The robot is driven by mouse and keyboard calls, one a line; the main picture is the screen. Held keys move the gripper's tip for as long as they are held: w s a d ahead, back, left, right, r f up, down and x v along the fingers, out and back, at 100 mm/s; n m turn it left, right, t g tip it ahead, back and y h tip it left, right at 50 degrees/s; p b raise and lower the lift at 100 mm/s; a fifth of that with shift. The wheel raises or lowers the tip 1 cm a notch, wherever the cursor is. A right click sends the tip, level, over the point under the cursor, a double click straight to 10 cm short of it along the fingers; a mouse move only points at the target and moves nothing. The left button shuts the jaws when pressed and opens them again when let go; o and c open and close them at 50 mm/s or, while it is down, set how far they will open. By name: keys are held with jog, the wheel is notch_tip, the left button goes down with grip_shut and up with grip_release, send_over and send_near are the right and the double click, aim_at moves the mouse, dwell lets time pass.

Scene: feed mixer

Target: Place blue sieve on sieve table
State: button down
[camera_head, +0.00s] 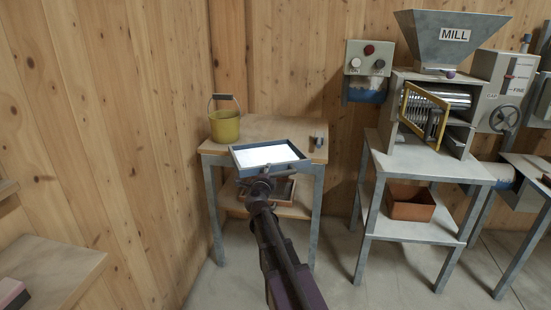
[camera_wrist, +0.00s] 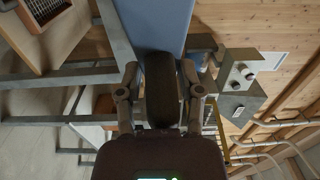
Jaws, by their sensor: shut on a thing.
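The blue sieve (camera_head: 304,164), a shallow blue-rimmed tray with a bright white inside, looks roughly level in the head view. It overlaps the front part of the wood-topped sieve table (camera_head: 268,127); I cannot tell whether it touches the top. My gripper (camera_head: 262,184) is at its near side. In the wrist view, my gripper (camera_wrist: 160,72) is shut on a dark rounded handle (camera_wrist: 160,95), with the sieve's blue side (camera_wrist: 152,22) just beyond. The table's front edge is partly hidden behind the sieve.
A yellow bucket (camera_head: 224,127) stands at the table's back left, and a small grey object (camera_head: 319,142) at its right edge. A tray (camera_head: 283,190) is on the lower shelf. The mill (camera_head: 440,100) stands to the right, with a brown bin (camera_head: 410,203) below.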

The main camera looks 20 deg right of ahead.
aim_at(275, 157)
jog(key=x, duration=0.9)
jog(key=shift+w+d, duration=0.1)
jog(key=shift+w, duration=0.15)
jog(key=shift+w+d, duration=0.35)
jog(key=shift+w, duration=0.2)
jog(key=x, duration=0.3)
jog(key=shift+w+d, duration=0.25)
jog(key=shift+w, duration=0.1)
jog(key=shift+s+a+f+b, duration=0.1)
jog(key=shift+s+f+b, duration=0.15)
jog(key=shift+f+b, duration=0.4)
jog(key=shift+f, duration=0.15)
